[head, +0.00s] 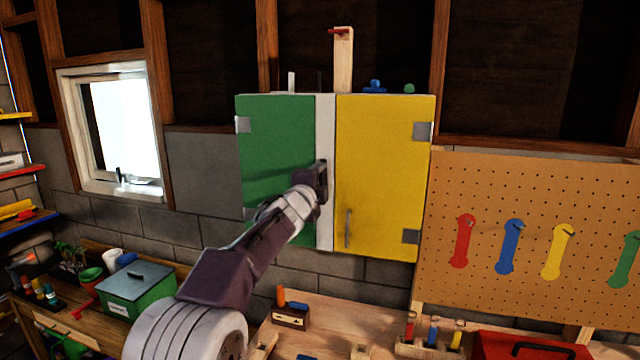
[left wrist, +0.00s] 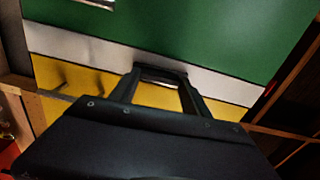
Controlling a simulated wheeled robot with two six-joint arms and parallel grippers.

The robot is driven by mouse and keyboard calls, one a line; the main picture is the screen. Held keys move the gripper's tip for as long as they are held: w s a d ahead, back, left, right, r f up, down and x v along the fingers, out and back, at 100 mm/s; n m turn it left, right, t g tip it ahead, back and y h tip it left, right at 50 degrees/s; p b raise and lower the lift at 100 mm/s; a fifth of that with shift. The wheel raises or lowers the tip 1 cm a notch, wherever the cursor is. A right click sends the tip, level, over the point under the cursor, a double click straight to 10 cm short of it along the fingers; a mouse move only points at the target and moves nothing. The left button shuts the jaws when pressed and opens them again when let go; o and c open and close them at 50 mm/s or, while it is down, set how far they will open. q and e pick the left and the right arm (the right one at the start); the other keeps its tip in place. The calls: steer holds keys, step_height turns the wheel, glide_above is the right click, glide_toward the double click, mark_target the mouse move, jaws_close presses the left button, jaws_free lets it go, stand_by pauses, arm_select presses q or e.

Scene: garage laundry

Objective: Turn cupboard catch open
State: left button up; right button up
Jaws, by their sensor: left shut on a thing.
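The cupboard hangs on the wall with a green left door (head: 275,140), a yellow right door (head: 385,165) and a white strip (head: 325,125) between them. Both doors look closed. My left gripper (head: 321,180) reaches the white strip near the green door's edge at mid height. In the left wrist view its two fingers (left wrist: 160,78) are shut on a small piece at the white strip, which seems to be the catch. The catch is mostly hidden by the fingers, so its angle cannot be told. My right gripper is not in view.
A grey upright handle (head: 348,228) is on the yellow door. A pegboard (head: 490,180) with coloured tools is at the right. Below are a workbench (head: 335,310), a red toolbox (head: 525,345) and a green box (head: 132,290). Small items stand on top of the cupboard.

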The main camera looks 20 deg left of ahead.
arm_select(q)
steer(key=shift+f+m, duration=0.15)
steer(key=shift+m, duration=0.25)
steer(key=o, duration=1.4)
steer(key=s+b, duration=0.2)
steer(key=s, duration=0.7)
steer(key=shift+s+a, duration=0.1)
steer(key=shift+s, duration=0.05)
